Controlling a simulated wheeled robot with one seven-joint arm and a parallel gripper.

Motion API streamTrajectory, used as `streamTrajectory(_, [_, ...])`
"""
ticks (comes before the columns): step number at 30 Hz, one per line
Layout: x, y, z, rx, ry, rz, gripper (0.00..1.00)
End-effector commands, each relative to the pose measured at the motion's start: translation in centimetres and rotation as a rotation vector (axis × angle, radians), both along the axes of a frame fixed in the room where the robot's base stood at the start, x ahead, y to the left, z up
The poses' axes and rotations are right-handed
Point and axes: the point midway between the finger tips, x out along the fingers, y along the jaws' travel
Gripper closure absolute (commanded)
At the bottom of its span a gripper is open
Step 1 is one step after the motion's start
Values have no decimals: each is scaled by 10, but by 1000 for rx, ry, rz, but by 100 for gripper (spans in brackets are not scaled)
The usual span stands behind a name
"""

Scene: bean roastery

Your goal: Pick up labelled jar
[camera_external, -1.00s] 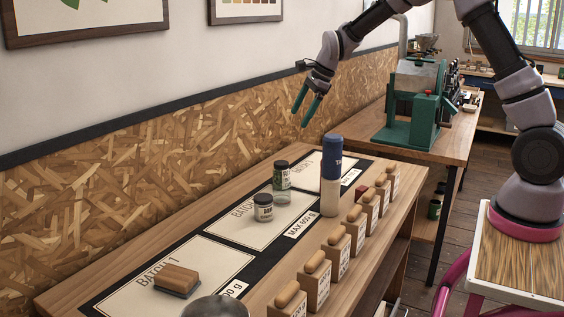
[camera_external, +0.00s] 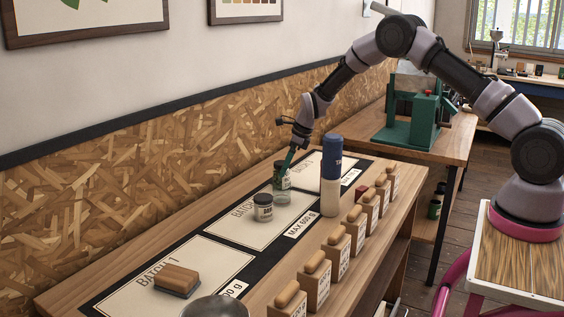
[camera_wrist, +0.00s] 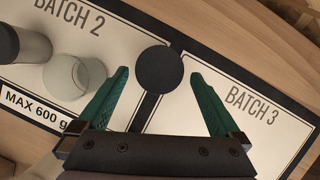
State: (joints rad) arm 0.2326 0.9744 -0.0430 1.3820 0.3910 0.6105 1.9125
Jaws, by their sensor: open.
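A dark-lidded jar with a green body (camera_external: 281,178) stands upright near the border between the BATCH 2 and BATCH 3 panels. In the wrist view its round dark lid (camera_wrist: 159,69) shows between my fingers. A shorter jar with a dark lid and pale label (camera_external: 263,208) stands nearer on BATCH 2; it is cut off at the left of the wrist view (camera_wrist: 22,46). My gripper (camera_external: 289,160) is open, its green fingers pointing down at the green jar. In the wrist view the fingers (camera_wrist: 160,92) flank the lid with gaps. Contact cannot be told.
A clear glass (camera_external: 283,197) stands beside the jars and in the wrist view (camera_wrist: 75,75). A blue-and-cream bottle (camera_external: 331,180) stands to the right. Several wooden-handled blocks (camera_external: 338,244) line the bench front. A wooden brush (camera_external: 176,278) lies on BATCH 1.

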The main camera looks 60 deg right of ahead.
Motion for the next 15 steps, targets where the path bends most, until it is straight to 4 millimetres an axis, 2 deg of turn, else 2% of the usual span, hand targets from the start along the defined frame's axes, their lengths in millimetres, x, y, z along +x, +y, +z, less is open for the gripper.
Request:
streamTrajectory(6, [11,7,-32,1,3,0,0])
streamTrajectory(15, [14,8,-39,-1,1,1,0])
